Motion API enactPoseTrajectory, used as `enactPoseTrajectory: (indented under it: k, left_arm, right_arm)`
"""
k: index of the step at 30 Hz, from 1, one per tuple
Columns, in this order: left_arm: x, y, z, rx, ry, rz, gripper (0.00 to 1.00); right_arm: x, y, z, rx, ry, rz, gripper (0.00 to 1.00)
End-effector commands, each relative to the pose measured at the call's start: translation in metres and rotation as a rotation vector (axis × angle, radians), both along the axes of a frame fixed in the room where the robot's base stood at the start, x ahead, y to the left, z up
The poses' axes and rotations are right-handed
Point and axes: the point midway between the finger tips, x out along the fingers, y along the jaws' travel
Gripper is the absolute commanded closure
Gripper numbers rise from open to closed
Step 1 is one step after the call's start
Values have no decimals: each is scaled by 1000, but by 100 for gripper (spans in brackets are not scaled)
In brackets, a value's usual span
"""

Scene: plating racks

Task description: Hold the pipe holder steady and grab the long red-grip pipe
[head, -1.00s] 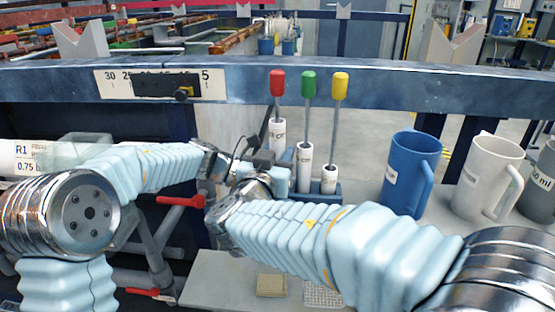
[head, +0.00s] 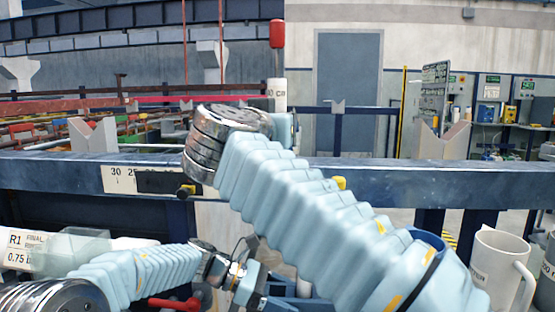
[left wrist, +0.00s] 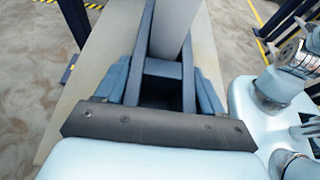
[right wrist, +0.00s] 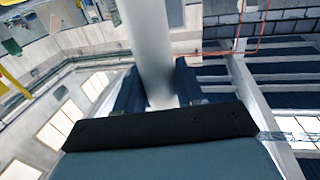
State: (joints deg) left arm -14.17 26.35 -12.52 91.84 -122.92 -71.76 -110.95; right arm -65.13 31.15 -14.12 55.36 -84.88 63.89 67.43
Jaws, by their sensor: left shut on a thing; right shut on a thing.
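The red-grip pipe shows its red grip (head: 277,33) and white sleeve (head: 277,95) high up in the head view, upright. My right gripper (head: 281,112) is shut on its white sleeve; the sleeve (right wrist: 152,45) stands between the fingers in the right wrist view. The blue pipe holder (head: 288,302) is low, mostly hidden behind my right arm. My left gripper (head: 258,287) is shut on the holder (left wrist: 163,70); the left wrist view shows an empty socket between the fingers and a pale pipe (left wrist: 170,28) beyond it.
A blue beam (head: 400,172) crosses behind the arms, with a scale plate (head: 120,180) on it. A blue mug (head: 428,238) is partly covered by my right arm. A white mug (head: 498,268) stands right of it. A red-handled valve (head: 175,303) is at lower left.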

Motion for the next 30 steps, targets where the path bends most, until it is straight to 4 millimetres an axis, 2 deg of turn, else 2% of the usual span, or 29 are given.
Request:
enactPoseTrajectory:
  k: [6, 14, 15, 20, 30]
  left_arm:
    - [0, 0, 0, 0, 0, 0, 67]
    - [0, 0, 0, 0, 0, 0, 67]
    - [0, 0, 0, 0, 0, 0, 29]
    - [0, 0, 0, 0, 0, 0, 4]
    - [0, 3, 1, 0, 0, 1, 2]
  right_arm:
    - [0, 0, 13, 0, -1, 0, 98]
    - [0, 0, 14, 0, -1, 1, 98]
    - [0, 0, 14, 0, -1, 1, 98]
    - [0, 0, 14, 0, -1, 1, 98]
    - [0, 0, 14, 0, -1, 1, 98]
